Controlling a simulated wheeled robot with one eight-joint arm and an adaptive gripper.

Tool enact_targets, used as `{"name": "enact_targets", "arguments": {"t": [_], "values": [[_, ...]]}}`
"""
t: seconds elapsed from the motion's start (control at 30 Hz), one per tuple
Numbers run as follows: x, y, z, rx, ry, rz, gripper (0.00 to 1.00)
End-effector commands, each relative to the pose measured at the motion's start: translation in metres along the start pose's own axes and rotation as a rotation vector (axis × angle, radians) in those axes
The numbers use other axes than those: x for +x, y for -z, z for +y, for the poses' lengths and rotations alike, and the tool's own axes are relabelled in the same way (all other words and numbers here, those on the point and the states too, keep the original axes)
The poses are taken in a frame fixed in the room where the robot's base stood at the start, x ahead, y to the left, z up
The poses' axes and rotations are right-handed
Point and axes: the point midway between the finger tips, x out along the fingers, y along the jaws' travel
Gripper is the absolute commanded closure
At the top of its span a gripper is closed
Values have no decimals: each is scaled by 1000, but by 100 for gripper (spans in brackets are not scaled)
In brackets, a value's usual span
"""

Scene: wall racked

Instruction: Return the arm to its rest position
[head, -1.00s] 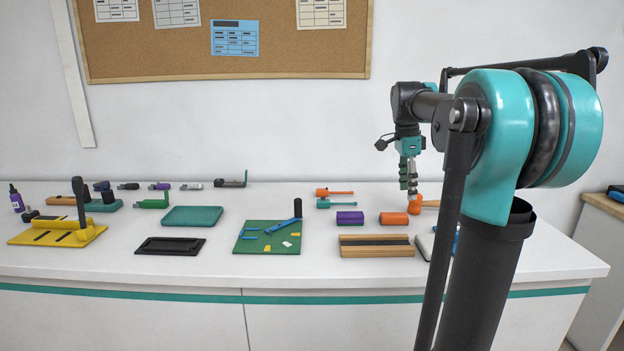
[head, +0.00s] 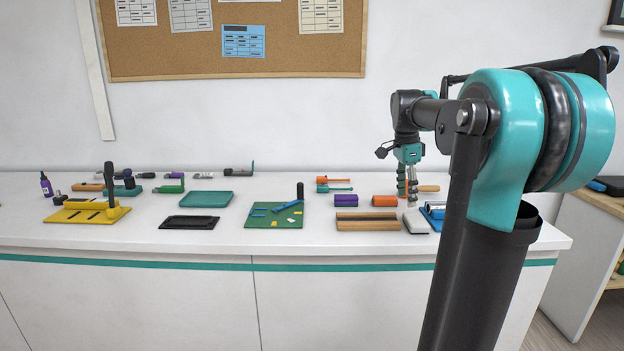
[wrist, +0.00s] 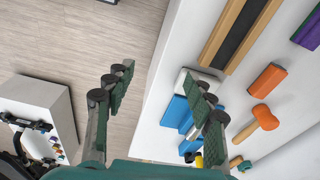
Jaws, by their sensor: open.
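My arm reaches up and forward at the right of the head view, with the wrist pointing down. An orange-headed mallet (wrist: 256,124) and a blue tray (wrist: 180,113) lie on the bench beside the right finger. I cannot tell the exact height of the gripper above the bench.
The bench (head: 120,233) carries a green board (head: 260,222), a black tray (head: 189,222), a teal tray (head: 234,198), a yellow fixture (head: 75,215), a wooden block (head: 367,226) and small tools. A side cabinet (head: 570,240) stands right.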

Motion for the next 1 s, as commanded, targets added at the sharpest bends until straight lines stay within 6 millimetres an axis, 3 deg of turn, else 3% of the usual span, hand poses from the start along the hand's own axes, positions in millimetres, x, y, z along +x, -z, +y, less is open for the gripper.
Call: {"name": "enact_targets", "arguments": {"t": [0.27, 0.47, 0.63, 0.8, 1.0], "values": [[37, -18, 19, -190, 47, -3, 46], [81, -40, 45, -420, 106, 3, 46], [139, -69, 90, -721, 183, 31, 46], [209, -103, 156, -1099, 277, 98, 46], [255, -126, 210, -1377, 340, 173, 46]]}}
